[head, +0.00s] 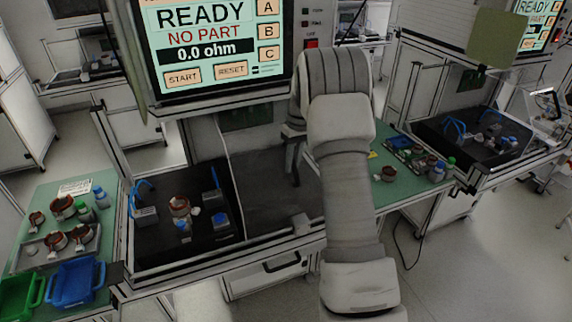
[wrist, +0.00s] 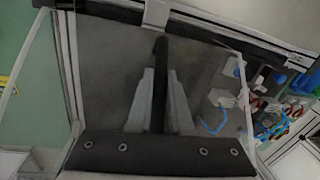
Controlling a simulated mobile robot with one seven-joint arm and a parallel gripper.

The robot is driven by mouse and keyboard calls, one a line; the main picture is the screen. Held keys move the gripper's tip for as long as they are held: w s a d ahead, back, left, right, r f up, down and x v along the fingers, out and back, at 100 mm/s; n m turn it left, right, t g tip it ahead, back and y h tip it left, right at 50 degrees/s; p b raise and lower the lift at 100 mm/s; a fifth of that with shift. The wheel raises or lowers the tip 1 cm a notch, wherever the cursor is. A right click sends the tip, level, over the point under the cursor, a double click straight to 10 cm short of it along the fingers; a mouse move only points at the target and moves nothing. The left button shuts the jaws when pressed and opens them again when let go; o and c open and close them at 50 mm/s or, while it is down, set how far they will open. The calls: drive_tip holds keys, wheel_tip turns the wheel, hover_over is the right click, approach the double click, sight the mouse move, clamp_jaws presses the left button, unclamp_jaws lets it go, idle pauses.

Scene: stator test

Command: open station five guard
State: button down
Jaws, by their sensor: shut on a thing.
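The station guard (wrist: 100,60) is a clear, smoky panel with pale edges, spread across the middle of the wrist view. A dark bar-shaped handle (wrist: 160,52) stands on it. My gripper (wrist: 160,76) has its two grey fingers on either side of this handle, shut on it. In the head view my gripper (head: 294,140) is at the front of the middle station, below the screen, partly hidden by my arm. I see no number naming the station, and the panel's exact angle is hard to tell.
The screen (head: 205,45) reads READY, NO PART, 0.0 ohm. The black deck (head: 160,245) holds a copper stator (head: 180,207) and blue-topped fixtures. Green side tables carry parts; blue (head: 75,283) and green (head: 22,297) bins stand at left. Another station (head: 480,135) is at right.

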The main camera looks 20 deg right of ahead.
drive_tip(key=shift+w, duration=0.1)
drive_tip(key=c, duration=0.8)
unclamp_jaws()
drive_tip(key=shift+c, duration=0.2)
drive_tip(key=shift+r, duration=0.1)
wheel_tip(320, 180, up, 17)
drive_tip(key=d, duration=0.2)
drive_tip(key=shift+r, duration=0.15)
